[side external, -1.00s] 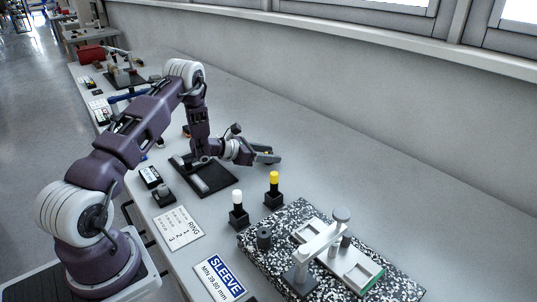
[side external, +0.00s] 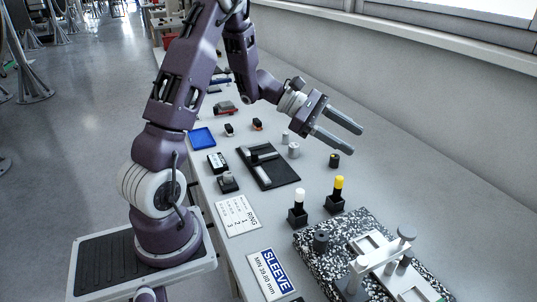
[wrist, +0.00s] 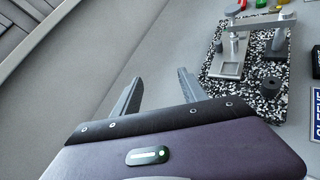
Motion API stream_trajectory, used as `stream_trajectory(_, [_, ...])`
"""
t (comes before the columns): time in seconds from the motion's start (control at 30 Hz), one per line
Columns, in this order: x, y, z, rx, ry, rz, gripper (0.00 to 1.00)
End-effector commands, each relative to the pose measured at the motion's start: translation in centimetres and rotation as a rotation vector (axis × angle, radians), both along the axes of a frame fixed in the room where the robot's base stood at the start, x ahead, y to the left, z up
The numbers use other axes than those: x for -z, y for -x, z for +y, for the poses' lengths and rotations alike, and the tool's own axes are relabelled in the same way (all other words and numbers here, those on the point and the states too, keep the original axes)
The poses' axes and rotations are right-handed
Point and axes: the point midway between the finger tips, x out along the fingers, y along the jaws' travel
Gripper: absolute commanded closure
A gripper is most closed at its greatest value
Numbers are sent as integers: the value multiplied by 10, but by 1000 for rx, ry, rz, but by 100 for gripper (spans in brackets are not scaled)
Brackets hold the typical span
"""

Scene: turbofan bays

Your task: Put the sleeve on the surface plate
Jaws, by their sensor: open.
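The black-and-white speckled surface plate (side external: 340,226) lies at the lower right in the side view and at the upper right in the wrist view (wrist: 220,93). Two light grey cylinders (side external: 294,150) and a short dark one (side external: 334,160) stand on the bench behind the plate. I cannot tell which of these is the sleeve. My gripper (side external: 357,140) is open and empty, raised above the bench. In the wrist view its fingers (wrist: 160,75) are spread, with bare bench between them.
A grey measuring stand (side external: 378,262) occupies the plate. White-topped (side external: 299,210) and yellow-topped (side external: 338,196) posts stand beside it. A black tray (side external: 284,175), blue tray (side external: 202,138), ring card (side external: 238,215) and SLEEVE sign (side external: 272,273) lie along the bench. The bench's wall side is clear.

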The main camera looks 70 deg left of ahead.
Motion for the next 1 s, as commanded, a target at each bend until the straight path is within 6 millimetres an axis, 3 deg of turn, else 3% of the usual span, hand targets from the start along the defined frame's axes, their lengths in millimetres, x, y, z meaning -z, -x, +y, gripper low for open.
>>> stream_trajectory(0.03, [-34, 26, -50, 202, -122, -63, 50])
stream_trajectory(0.1, [-61, 84, -110, 511, -344, -149, 50])
stream_trajectory(0.13, [-67, 112, -127, 633, -448, -189, 50])
stream_trajectory(0.23, [-71, 196, -149, 988, -839, -331, 50])
stream_trajectory(0.33, [-66, 248, -133, 1220, -1224, -465, 50])
stream_trajectory(0.4, [-67, 265, -116, 1308, -1446, -537, 50])
stream_trajectory(0.53, [-70, 277, -94, 1374, -1691, -606, 46])
stream_trajectory(1.0, [-73, 275, -89, 1377, -1728, -606, 46])
